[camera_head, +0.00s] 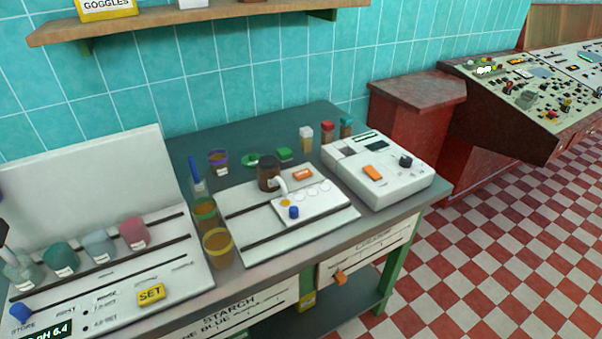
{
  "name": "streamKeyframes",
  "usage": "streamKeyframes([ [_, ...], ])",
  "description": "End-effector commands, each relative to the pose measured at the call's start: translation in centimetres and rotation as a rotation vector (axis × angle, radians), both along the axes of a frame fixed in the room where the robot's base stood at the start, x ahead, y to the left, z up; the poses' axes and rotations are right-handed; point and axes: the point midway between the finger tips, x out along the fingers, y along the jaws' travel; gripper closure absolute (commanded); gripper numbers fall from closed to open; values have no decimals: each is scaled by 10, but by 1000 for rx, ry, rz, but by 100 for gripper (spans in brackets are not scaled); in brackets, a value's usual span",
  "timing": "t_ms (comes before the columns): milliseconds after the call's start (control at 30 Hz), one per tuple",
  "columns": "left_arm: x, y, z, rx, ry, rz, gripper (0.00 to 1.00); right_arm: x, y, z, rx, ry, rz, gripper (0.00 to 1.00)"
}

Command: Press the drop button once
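No button carries a readable "drop" label, so I cannot tell for sure which one it is. A white panel (322,203) in the middle of the bench has a brown bottle (268,174) with a white spout, an orange button (303,174), a blue knob (294,212) and a row of pale round spots. A white instrument (395,185) to its right has another orange button (372,173) and a dark knob (405,161). A yellow SET button (151,294) is on the left unit.
The left unit (170,268) holds several coloured jars and a pH 6.4 display (45,331). Amber-filled beakers (217,247) stand between it and the middle panel. Small capped bottles (327,133) stand at the back. A shelf (180,20) hangs above; checkered floor lies right.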

Motion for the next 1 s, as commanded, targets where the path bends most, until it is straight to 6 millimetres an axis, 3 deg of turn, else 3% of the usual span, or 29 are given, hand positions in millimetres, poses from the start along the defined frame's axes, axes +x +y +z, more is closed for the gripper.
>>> streamKeyframes([
  [33, 0, 0, 0, 0, 0, 0, 60, 0, 0, 0, 0, 0, 0, 50],
  [400, 0, 0, 0, 0, 0, 0, 100, 0, 0, 0, 0, 0, 0, 50],
  [1000, 0, 0, 0, 0, 0, -1, 100, 0, 0, 0, 0, 1, 0, 50],
])
